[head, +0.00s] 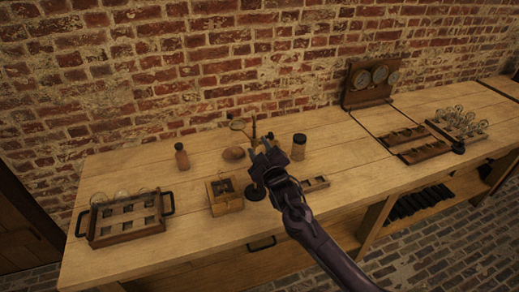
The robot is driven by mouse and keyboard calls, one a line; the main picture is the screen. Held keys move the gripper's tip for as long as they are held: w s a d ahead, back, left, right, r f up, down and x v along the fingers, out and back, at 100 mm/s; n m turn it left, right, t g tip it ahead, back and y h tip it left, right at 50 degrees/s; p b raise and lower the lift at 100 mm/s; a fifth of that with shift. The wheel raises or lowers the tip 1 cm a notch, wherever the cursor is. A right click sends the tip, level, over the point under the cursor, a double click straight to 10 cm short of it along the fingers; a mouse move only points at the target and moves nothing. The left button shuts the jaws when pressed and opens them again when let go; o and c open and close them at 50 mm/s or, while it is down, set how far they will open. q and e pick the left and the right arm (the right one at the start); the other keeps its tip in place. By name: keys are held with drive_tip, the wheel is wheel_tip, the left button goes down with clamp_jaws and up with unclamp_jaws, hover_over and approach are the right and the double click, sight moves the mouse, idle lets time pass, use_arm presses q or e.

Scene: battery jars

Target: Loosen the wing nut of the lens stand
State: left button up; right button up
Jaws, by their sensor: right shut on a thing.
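The lens stand stands near the middle of the table, with its round lens (238,124) to the left of the upright. My right gripper (262,160) reaches in from the lower right and is shut at the stand's upright, over the place of the wing nut. The jaws cover the wing nut, so how far it is turned cannot be seen. My left gripper is out of view.
A wooden box (225,204) stands close left of the stand, with a brown lump (233,154) behind. A dark-lidded jar (299,147) and small tray (315,184) are to the right. A brown bottle (182,157) and handled crate (104,237) are left.

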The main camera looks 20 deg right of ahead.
drive_tip(key=n, duration=0.5)
drive_tip(key=shift+n, duration=0.3)
drive_tip(key=n, duration=0.4)
drive_tip(key=shift+n, duration=0.3)
drive_tip(key=n, duration=0.5)
drive_tip(key=shift+n, duration=2.5)
drive_tip(key=shift+f, duration=0.1)
drive_tip(key=o, duration=1)
